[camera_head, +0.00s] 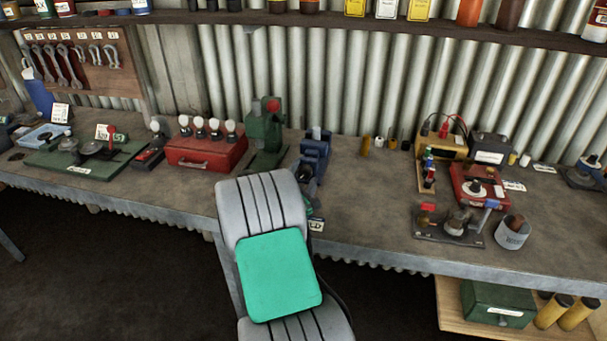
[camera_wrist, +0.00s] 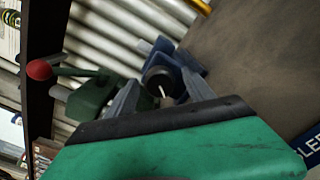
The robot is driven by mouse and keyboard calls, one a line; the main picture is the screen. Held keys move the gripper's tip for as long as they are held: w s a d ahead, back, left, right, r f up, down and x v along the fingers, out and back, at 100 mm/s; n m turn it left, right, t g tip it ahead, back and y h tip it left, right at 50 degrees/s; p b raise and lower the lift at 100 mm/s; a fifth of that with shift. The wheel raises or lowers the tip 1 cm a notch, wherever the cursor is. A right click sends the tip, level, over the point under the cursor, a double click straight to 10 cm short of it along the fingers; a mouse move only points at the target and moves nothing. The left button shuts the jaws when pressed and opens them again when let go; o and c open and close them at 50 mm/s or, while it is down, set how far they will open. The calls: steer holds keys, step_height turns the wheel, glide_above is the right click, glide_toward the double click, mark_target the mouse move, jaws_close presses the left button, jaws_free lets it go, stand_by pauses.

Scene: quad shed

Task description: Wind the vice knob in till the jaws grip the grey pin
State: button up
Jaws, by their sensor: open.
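The blue vice (camera_head: 315,150) stands on the bench just beyond my arm. Its blue body (camera_wrist: 183,58) also shows in the wrist view, partly behind a dark round knob (camera_wrist: 157,77) that carries a pale mark on its face. My gripper (camera_wrist: 162,86) is open, one grey finger on each side of the knob in the picture. I cannot tell whether either finger touches it. I cannot make out the grey pin or the gap between the vice jaws.
A green press (camera_head: 264,135) with a red knob stands close left of the vice; it also shows in the wrist view (camera_wrist: 92,97). A red toolbox (camera_head: 205,150) is further left. The bench (camera_head: 365,200) is clear right of the vice, up to a black fixture plate (camera_head: 430,232).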

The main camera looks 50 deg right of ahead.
steer(key=shift+c, duration=0.4)
jaws_close()
steer(key=m+b, duration=0.2)
steer(key=shift+f+m, duration=0.2)
steer(key=shift+m, duration=0.2)
steer(key=shift+r+m, duration=0.25)
steer(key=shift+m, duration=0.25)
steer(key=shift+o, duration=0.4)
jaws_free()
